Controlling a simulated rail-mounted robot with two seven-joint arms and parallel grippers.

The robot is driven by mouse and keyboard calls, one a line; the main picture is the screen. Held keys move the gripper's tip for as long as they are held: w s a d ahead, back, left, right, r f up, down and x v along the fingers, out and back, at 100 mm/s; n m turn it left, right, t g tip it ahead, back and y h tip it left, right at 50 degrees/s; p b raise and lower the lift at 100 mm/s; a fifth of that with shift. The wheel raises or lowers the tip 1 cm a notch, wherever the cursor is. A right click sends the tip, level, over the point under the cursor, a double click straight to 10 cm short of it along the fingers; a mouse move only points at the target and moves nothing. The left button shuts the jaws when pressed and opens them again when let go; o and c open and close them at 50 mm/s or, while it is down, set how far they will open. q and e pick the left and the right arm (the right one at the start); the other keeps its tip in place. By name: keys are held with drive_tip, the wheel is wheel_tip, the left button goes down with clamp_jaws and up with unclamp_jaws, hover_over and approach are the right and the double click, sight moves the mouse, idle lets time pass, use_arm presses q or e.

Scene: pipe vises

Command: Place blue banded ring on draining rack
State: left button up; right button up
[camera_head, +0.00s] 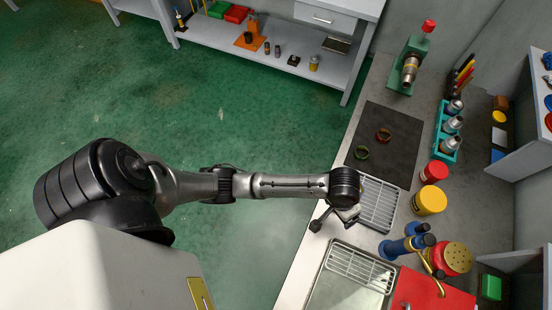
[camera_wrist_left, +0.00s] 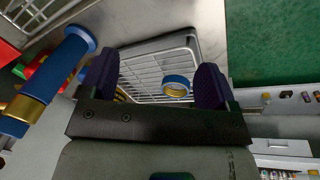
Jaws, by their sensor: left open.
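The blue banded ring (camera_wrist_left: 177,86), blue with a gold band, shows in the left wrist view. It appears to lie on the wire draining rack (camera_wrist_left: 150,62), near one edge. The rack also shows in the head view (camera_head: 380,207) beside the dark mat, partly covered by my arm. My left gripper (camera_wrist_left: 158,82) is open, with one dark finger on each side of the ring in the picture and a gap to both. In the head view my left gripper (camera_head: 346,214) is over the rack's left edge and hides the ring. My right gripper is in neither view.
A sink (camera_head: 335,293) with a second wire rack (camera_head: 360,266), blue cylinders (camera_head: 400,246) and a yellow-topped container (camera_head: 429,201) stand close by. The floor at left is free.

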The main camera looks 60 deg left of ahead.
use_arm(q)
drive_tip(key=s+a+m, duration=0.1)
drive_tip(key=s+a, duration=0.2)
drive_tip(key=s, duration=0.4)
drive_tip(key=s+a+t+y, duration=0.1)
drive_tip(key=s+a, duration=0.2)
drive_tip(key=s, duration=0.4)
drive_tip(key=s+a+r+m+t, duration=0.1)
drive_tip(key=s+a, duration=0.2)
drive_tip(key=s, duration=0.3)
drive_tip(key=shift+s+a+m+y, duration=0.3)
drive_tip(key=shift+s+y, duration=0.1)
drive_tip(key=shift+r, duration=0.15)
